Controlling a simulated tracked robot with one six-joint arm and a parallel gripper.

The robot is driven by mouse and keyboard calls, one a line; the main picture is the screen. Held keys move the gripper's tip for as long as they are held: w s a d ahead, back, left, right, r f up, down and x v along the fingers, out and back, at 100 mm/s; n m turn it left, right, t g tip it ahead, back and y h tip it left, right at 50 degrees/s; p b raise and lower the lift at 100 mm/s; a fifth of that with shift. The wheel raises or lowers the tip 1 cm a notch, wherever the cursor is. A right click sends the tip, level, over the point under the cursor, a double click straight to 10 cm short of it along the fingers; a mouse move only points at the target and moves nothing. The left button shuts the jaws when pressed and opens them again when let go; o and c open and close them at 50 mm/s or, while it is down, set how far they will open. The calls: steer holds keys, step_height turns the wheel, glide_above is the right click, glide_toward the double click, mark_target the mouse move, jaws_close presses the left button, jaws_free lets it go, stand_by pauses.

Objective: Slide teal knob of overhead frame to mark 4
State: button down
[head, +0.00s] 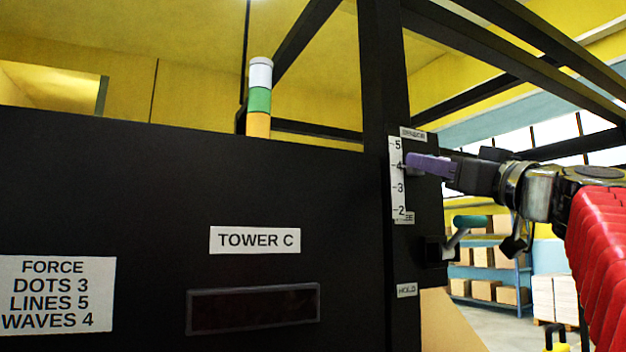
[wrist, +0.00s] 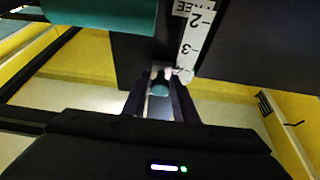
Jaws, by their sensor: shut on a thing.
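The teal knob (wrist: 160,90) shows in the wrist view between my two fingers, near the scale strip. My gripper (head: 428,164) is shut on it. In the head view my purple fingers hide the knob and stand about level with mark 4 of the white scale strip (head: 397,190). That strip reads 5, 4, 3, 2 from top to bottom, on the black upright of the frame (head: 381,70). In the wrist view the strip (wrist: 190,45) appears upside down, with 2 and 3 legible; mark 4 is hidden or too unclear there.
A lever with a teal grip (head: 471,221) sticks out below my gripper, above a HOLD label (head: 407,290). The teal grip (wrist: 100,12) also fills the wrist view's upper left. A black panel with a TOWER C sign (head: 255,240) stands left. Shelves with boxes (head: 488,265) are behind.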

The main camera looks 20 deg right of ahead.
steer(key=shift+r, duration=0.1)
steer(key=c, duration=1.5)
jaws_free()
steer(key=shift+c, duration=0.2)
steer(key=shift+s, duration=0.15)
steer(key=v, duration=1.3)
steer(key=shift+s+f, duration=0.2)
steer(key=shift+f, duration=0.15)
steer(key=shift+a, duration=0.1)
